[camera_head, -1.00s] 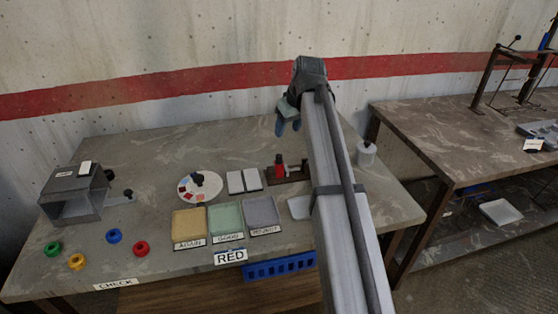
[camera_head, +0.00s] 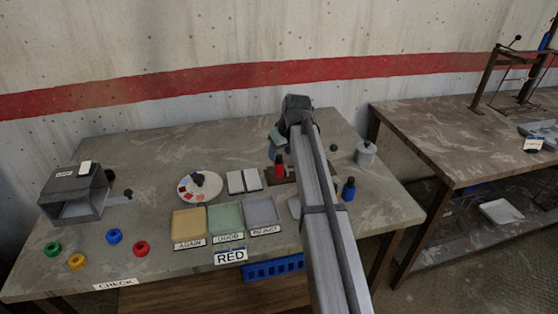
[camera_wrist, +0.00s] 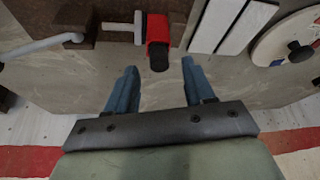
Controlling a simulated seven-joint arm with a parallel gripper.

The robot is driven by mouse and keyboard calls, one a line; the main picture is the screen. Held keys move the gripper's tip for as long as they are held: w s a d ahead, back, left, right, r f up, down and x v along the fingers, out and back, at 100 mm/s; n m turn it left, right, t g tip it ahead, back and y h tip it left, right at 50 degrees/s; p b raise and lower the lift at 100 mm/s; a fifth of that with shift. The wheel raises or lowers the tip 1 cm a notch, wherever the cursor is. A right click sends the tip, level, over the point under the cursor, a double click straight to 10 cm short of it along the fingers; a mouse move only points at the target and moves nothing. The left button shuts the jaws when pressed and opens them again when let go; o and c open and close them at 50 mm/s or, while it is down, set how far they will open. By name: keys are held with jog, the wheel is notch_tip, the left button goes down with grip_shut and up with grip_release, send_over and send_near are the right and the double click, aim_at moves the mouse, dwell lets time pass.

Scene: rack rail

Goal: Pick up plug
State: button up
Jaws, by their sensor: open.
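I cannot tell for sure which thing is the plug. A red piece with a black end (camera_wrist: 157,32) sits at a brown block (camera_wrist: 178,8) with a metal rod; the red piece also shows in the head view (camera_head: 280,169), partly beside my arm. My gripper (camera_wrist: 158,67) is open and empty, its two blue fingers apart. In the wrist view the black end appears between the fingertips, and I cannot tell the gap in height. In the head view my gripper (camera_head: 272,152) is just behind and above the red piece, partly hidden by my arm.
Two white blocks (camera_head: 235,182) and a round white dial (camera_head: 185,192) lie left of the brown block. Yellow, green and grey trays (camera_head: 188,222) are in front. A blue bottle-like thing (camera_head: 348,190) and a grey canister (camera_head: 366,154) stand right of my arm. Coloured rings (camera_head: 114,236) lie left.

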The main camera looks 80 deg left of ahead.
jog(key=shift+x, duration=0.95)
jog(key=shift+c, duration=0.3)
grip_shut()
